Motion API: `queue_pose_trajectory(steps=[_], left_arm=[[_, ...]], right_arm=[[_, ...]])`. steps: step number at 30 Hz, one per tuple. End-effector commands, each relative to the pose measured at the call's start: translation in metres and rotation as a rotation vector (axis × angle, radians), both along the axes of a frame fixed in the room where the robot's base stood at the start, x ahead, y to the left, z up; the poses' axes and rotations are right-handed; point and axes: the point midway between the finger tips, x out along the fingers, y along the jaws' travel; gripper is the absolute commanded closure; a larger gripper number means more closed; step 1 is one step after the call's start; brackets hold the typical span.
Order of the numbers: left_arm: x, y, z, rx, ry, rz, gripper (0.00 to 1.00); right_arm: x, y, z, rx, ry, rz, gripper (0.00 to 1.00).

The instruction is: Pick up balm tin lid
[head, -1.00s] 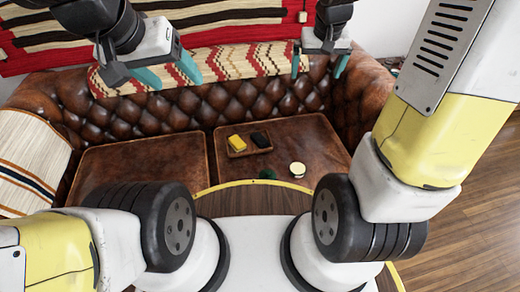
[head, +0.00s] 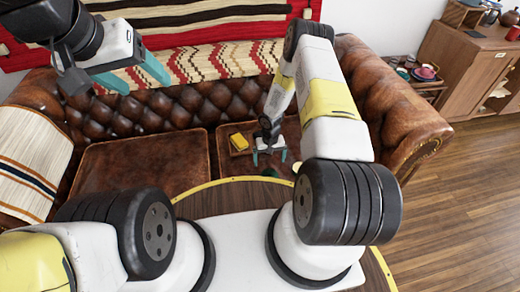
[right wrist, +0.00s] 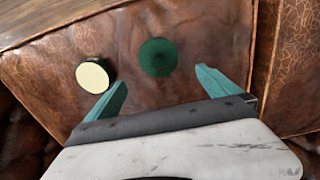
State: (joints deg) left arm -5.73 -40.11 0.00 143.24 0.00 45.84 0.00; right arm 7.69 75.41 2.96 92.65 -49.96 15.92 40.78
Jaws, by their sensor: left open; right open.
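A dark green round disc, which looks like the balm tin lid (right wrist: 158,57), lies flat on the brown leather seat. A round tin with a cream top and gold rim (right wrist: 95,75) sits to its left in the right wrist view, apart from it. My right gripper (right wrist: 161,80) is open and empty, with its teal fingertips just short of the lid and the lid roughly between their lines. In the head view my right gripper (head: 270,157) is over the right seat cushion. My left gripper (head: 143,86) is open and empty, raised before the sofa back.
A small wooden tray (head: 236,154) holding a yellow item (head: 238,141) is left of my right gripper. A round wooden table edge (head: 222,184) lies in front of the seat. The left cushion (head: 140,165) is clear.

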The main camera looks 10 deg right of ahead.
Motion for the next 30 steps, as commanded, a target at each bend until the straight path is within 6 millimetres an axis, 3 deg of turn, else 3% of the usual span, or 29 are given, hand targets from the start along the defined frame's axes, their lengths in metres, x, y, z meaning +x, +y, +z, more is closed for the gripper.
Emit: queue_pose_trajectory(steps=[19, 29, 30], left_arm=[[0.000, 0.000, 0.000, 0.000, 0.000, 0.000, 0.33], [0.000, 0.000, 0.000, 0.000, 0.000, 0.000, 0.33], [0.000, 0.000, 0.000, 0.000, 0.000, 0.000, 0.33]], right_arm=[[-0.008, -0.005, -0.082, 0.005, 0.007, -0.001, 0.00], [-0.008, -0.005, -0.088, 0.004, 0.006, 0.000, 0.00], [-0.008, -0.005, -0.088, 0.003, 0.006, 0.000, 0.08]])
